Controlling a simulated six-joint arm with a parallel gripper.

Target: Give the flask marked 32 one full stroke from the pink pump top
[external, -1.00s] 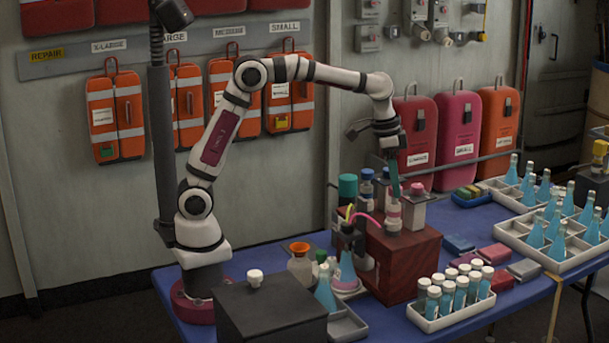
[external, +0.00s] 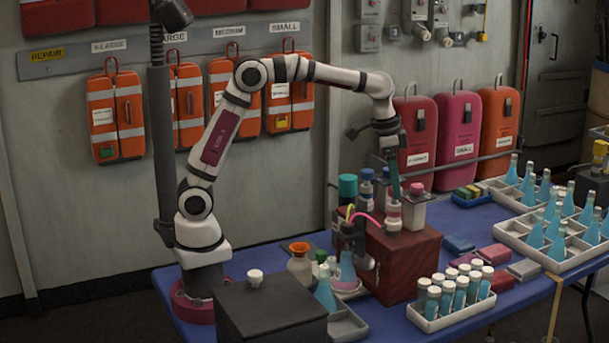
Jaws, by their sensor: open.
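My gripper (external: 394,186) points down over the dark red box (external: 408,260), its jaws open, among the bottles standing there. A pink top (external: 417,188) sits on a pale container just right of the jaws; I cannot tell whether they touch. A pink and white bottle (external: 393,217) stands directly below the jaws. A pink tube (external: 366,217), with yellow and green ones, arches over a blue flask (external: 347,266) in front of the box's left side. No number 32 is readable on any flask, and the jaw tips are small and partly lost against the bottles.
A teal-capped bottle (external: 347,187) and a blue-capped bottle (external: 366,185) stand left of my gripper. A white rack of capped vials (external: 450,308) is in front. Trays of blue flasks (external: 553,248) fill the table's right side. A dark grey box (external: 270,311) is front left.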

